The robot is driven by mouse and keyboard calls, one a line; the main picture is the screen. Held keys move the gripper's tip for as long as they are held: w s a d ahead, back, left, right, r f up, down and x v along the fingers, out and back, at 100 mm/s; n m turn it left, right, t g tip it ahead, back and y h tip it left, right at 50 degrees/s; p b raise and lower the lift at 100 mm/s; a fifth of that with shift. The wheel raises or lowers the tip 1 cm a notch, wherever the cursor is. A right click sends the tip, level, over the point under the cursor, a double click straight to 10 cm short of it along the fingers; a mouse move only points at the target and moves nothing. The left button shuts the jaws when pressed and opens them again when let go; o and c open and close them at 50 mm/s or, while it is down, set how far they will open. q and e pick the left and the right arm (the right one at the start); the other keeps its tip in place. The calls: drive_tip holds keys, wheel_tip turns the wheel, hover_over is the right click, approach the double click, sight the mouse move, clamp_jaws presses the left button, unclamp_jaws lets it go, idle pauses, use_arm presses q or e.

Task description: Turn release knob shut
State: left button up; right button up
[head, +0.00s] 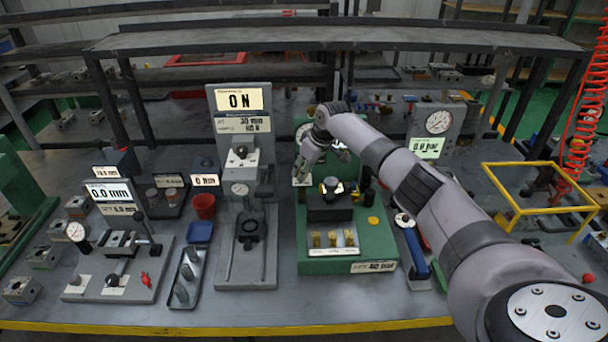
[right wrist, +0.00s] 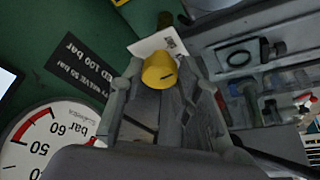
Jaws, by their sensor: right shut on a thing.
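The release knob is most likely the yellow round knob (right wrist: 158,70) in the right wrist view. It has a dark line on its face and a white label (right wrist: 152,44) behind it. My right gripper (right wrist: 160,84) is shut on this knob, one finger on each side. In the head view my right gripper (head: 304,166) reaches down at the left part of the green test stand (head: 372,225), and its fingers hide the knob. My left gripper is not in view.
A pressure gauge (right wrist: 45,145) lies close beside the gripper in the right wrist view. In the head view the green stand carries a dark block (head: 330,213) and several brass pieces in a white tray (head: 346,251). A grey force stand (head: 263,262) stands just left.

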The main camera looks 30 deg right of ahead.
drive_tip(key=n+b, duration=0.2)
drive_tip(key=n+y+b, duration=0.1)
drive_tip(key=b, duration=0.1)
drive_tip(key=shift+w+d+f+n, duration=0.15)
drive_tip(key=shift+n, duration=0.25)
drive_tip(key=shift+n+g+y+b, duration=0.4)
drive_tip(key=shift+n+b, duration=0.4)
drive_tip(key=shift+b, duration=0.15)
drive_tip(key=shift+r, duration=0.2)
drive_tip(key=o, duration=1.1)
drive_tip(key=shift+o, duration=0.2)
drive_tip(key=shift+d, duration=0.1)
drive_tip(key=v, duration=1.2)
drive_tip(key=shift+w, duration=0.1)
